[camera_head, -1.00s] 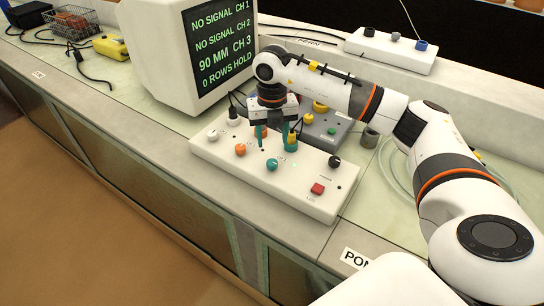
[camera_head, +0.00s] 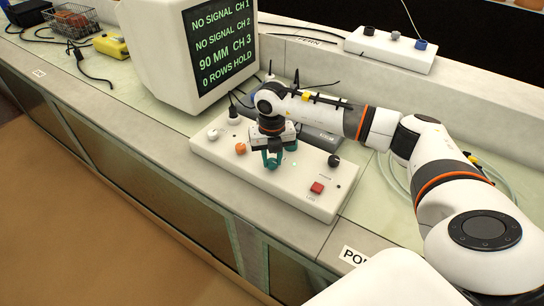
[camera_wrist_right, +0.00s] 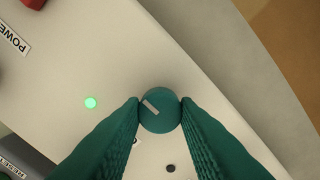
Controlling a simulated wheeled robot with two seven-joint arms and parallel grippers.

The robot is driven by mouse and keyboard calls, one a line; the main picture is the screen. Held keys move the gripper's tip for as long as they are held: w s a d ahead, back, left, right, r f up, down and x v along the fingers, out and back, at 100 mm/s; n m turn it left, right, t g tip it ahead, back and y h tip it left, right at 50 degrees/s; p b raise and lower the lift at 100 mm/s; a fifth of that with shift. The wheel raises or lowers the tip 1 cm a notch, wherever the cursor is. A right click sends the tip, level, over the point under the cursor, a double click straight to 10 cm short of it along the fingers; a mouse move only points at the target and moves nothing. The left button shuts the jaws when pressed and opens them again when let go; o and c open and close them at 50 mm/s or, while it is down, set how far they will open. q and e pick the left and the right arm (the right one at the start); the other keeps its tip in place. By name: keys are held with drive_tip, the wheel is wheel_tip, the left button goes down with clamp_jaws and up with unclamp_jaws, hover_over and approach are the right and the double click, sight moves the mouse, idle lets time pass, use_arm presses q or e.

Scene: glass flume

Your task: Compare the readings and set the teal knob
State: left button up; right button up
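The teal knob (camera_wrist_right: 160,110) on the white control box (camera_head: 322,204) is seen from above in the right wrist view, its pale pointer mark aimed to the upper left. My right gripper (camera_head: 271,160) is down on the box. Its teal fingers lie against both sides of the knob and appear closed on it; in the head view they mostly hide it. The monitor (camera_head: 222,45) reads NO SIGNAL CH 1, NO SIGNAL CH 2, 90 MM CH 3 and 0 ROWS HOLD. My left gripper is out of view.
The box also carries an orange knob (camera_head: 240,149), a black knob (camera_head: 334,160), a red button (camera_head: 317,187) and a lit green lamp (camera_wrist_right: 91,103). A grey box (camera_head: 322,141) lies behind my arm. A white knob box (camera_head: 390,49) stands at the back.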

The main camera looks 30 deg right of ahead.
drive_tip(key=c, duration=0.3)
drive_tip(key=shift+c, duration=0.2)
drive_tip(key=shift+n, duration=0.3)
drive_tip(key=n+b, duration=0.2)
drive_tip(key=n, duration=0.1)
drive_tip(key=n+b, duration=0.1)
drive_tip(key=n, duration=0.4)
drive_tip(key=shift+b, duration=0.35)
drive_tip(key=n+b, duration=0.1)
drive_tip(key=n, duration=0.3)
drive_tip(key=shift+b, duration=0.3)
drive_tip(key=shift+n+b, duration=0.75)
drive_tip(key=shift+n, duration=1.95)
drive_tip(key=shift+r, duration=0.1)
